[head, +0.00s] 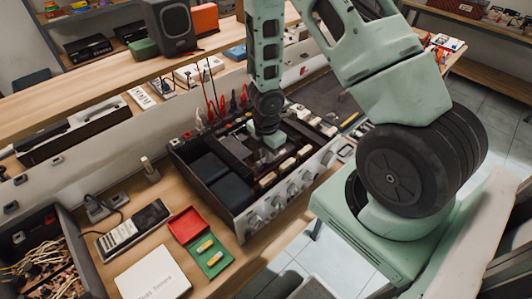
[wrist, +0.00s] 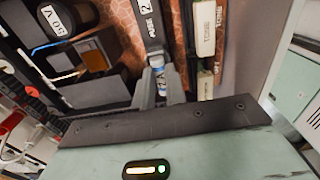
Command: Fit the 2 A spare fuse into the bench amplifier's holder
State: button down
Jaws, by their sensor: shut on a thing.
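The bench amplifier (head: 247,212) stands on the bench with its top open, and my gripper (head: 268,138) reaches down into it. Just beyond the fuse is a dark strip labelled "FUSE 2" (wrist: 150,20), which looks like the fuse holder. The fuse appears lined up with this strip; I cannot tell whether they touch. The head view hides the fuse behind my gripper.
Pale labelled blocks (wrist: 206,35) stand close right of my fingers, and a "50 V" capacitor (wrist: 62,18) stands left. An open red and green case (head: 222,262) with small yellowish pieces lies before the amplifier. A meter (head: 133,228), white booklet (head: 152,275) and wire box (head: 88,260) crowd the left.

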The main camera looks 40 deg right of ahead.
dwell(0.3)
jog(key=c, duration=1.5)
grip_release()
jog(key=shift+o, duration=0.7)
notch_tip(320, 180, up, 17)
jog(key=p, duration=0.9)
jog(key=shift+r, duration=0.15)
jog(key=s+a+m+h+b, duration=0.1)
jog(key=s+a+m+b, duration=0.2)
jog(key=a+b, duration=0.35)
jog(key=s+a+m+b, duration=0.2)
jog(key=a+m+b, duration=0.1)
jog(key=a+b, duration=0.3)
jog(key=s+a+m+y+b, duration=0.1)
jog(key=s+a+m+b, duration=0.3)
jog(key=s+a, duration=0.6)
jog(key=s+b, duration=0.1)
jog(key=s, duration=0.1)
jog(key=shift+s+a+m+y+b, duration=0.3)
jog(key=shift+s+a+b, duration=0.05)
jog(key=shift+a+b, duration=0.05)
